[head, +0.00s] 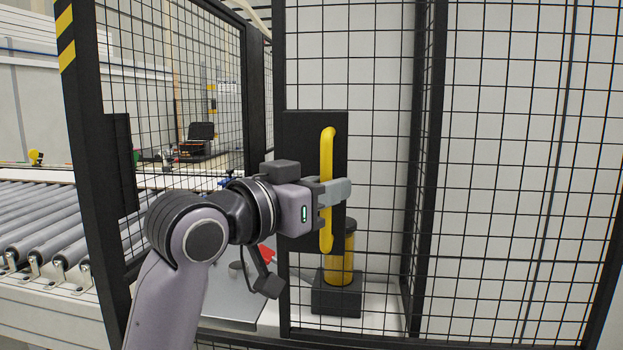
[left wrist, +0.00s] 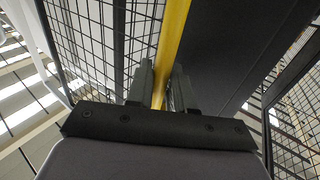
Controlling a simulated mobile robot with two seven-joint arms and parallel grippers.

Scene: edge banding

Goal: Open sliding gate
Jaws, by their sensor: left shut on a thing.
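The sliding gate is a black-framed wire-mesh panel (head: 284,60) in the middle of the head view. It carries a black plate (head: 300,130) with an upright yellow handle (head: 327,150). My left gripper (head: 330,193) is shut on this handle at about mid-height. The left wrist view shows the yellow handle (left wrist: 172,45) running between the two fingers (left wrist: 162,85). A gap stands between the gate's left edge and the black post (head: 92,130) with yellow stripes. My right gripper is not in view.
A roller conveyor (head: 35,225) lies at the left. Behind the mesh stands a yellow cylinder on a black base (head: 338,298). A small red object (head: 265,253) shows behind my left wrist. Fixed-looking mesh (head: 520,150) fills the right side.

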